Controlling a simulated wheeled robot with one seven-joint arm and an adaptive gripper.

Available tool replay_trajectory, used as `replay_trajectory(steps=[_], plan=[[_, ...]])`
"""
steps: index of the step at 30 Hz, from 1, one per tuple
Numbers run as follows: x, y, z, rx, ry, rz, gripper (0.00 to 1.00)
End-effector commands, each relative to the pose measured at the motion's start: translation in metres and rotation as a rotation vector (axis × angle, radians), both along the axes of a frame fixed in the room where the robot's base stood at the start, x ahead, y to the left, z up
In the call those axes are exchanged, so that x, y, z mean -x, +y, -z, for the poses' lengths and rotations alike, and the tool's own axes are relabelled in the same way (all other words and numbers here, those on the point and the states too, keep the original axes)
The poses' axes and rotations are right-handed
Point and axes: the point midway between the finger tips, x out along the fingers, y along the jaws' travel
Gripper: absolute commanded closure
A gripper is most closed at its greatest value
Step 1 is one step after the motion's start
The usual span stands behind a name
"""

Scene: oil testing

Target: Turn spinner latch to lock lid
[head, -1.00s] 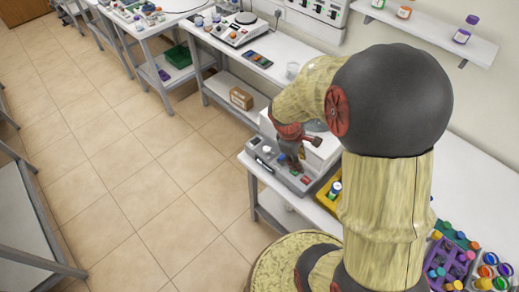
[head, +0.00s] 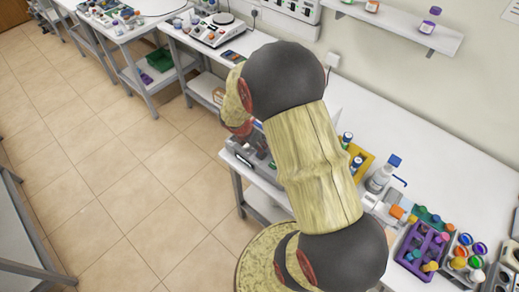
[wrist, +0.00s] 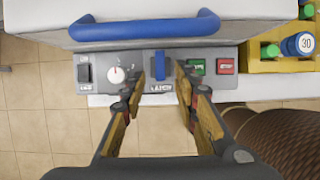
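The spinner is a grey machine with a white lid (wrist: 250,18) that has a blue bar handle (wrist: 145,28). Below the lid is a front panel (wrist: 105,57), and on it a small upright blue latch (wrist: 160,66) above a printed label. My gripper (wrist: 160,80) is open, with one finger on either side of the latch. I see gaps between latch and fingers, and cannot tell the depth between them. In the head view my arm hides most of the spinner; part of its front panel (head: 246,160) shows, and the gripper is hidden.
The panel also carries a black switch (wrist: 85,72), a white dial (wrist: 116,75), a green button (wrist: 197,66) and a red button (wrist: 227,66). A yellow rack (wrist: 265,62) with capped bottles is close on the right. Open floor (head: 120,190) lies left of the bench.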

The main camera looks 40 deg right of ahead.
Motion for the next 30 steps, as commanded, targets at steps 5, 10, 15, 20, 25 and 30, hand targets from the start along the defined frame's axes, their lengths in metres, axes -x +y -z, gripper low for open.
replay_trajectory(steps=[5,10,15,20,25,30], plan=[[0.0,-0.011,0.028,-0.001,0.002,0.002,0.7],[-0.001,-0.017,0.042,-0.001,0.0,0.001,0.7],[-0.001,-0.019,0.047,-0.001,0.0,0.001,0.7],[-0.001,-0.019,0.047,0.0,0.0,0.001,0.7],[-0.001,-0.019,0.046,0.0,0.0,0.001,0.78],[-0.001,-0.019,0.046,0.0,0.0,0.001,0.87]])
